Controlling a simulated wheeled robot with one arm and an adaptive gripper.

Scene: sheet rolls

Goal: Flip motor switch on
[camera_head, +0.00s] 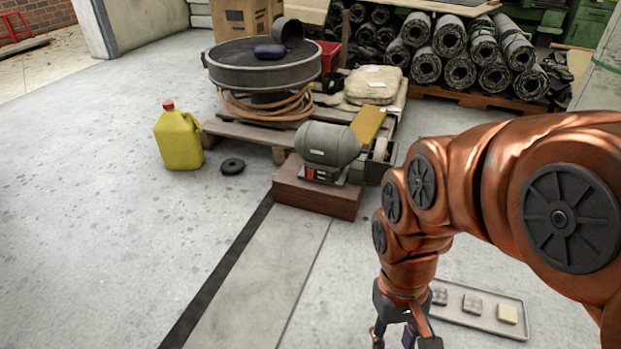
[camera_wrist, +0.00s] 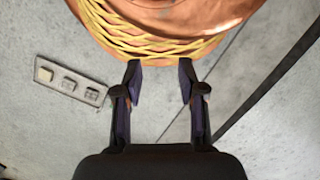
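The motor (camera_head: 329,146) is a grey-green unit on a brown block on the floor, in the middle of the head view. A small red switch (camera_head: 310,173) shows on the front of its base; its position is too small to tell. My gripper (camera_head: 408,338) is low at the bottom of the head view, in front of and to the right of the motor, well apart from it. In the wrist view my gripper (camera_wrist: 160,75) has its two fingers spread with nothing between them. The motor does not show in the wrist view.
A tray (camera_head: 464,321) with small blocks lies on the floor right of my gripper. A yellow jug (camera_head: 178,138) and a black disc (camera_head: 231,166) stand left of the motor. A loaded pallet (camera_head: 240,133) is behind it, with stacked rolls (camera_head: 449,38) farther back. The left floor is clear.

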